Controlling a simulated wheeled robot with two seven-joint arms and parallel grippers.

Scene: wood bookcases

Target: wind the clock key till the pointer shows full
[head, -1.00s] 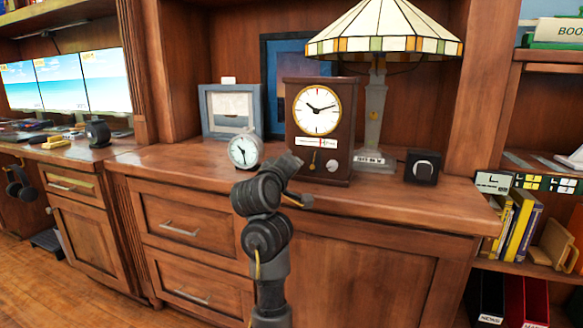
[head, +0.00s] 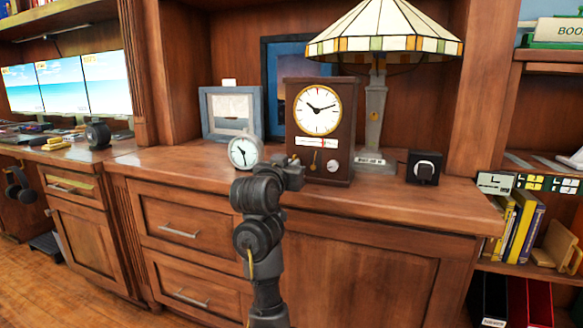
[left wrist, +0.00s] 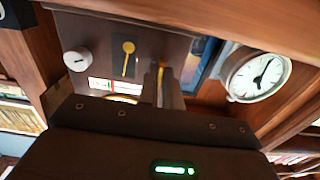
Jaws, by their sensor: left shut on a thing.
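The brown clock (head: 343,128) stands upright on the cabinet top. Its round white dial is above a pale gauge strip (head: 317,142) with a reddish part; the pointer's reading is too small to tell. Below are a brass pendulum (left wrist: 128,57) in a dark window and a round white knob (left wrist: 77,59). My left gripper (left wrist: 166,85) is at the clock's lower left front as the head view shows it. Its fingers are close together on a small brass-coloured piece, the clock key (left wrist: 163,73), which is mostly hidden. My right gripper is not in view.
A round white alarm clock (head: 243,151) stands close left of my gripper, before a framed picture (head: 230,113). A stained-glass lamp (head: 375,110) stands close behind the clock's right side. A small black box (head: 424,167) is farther right. The front right cabinet top is clear.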

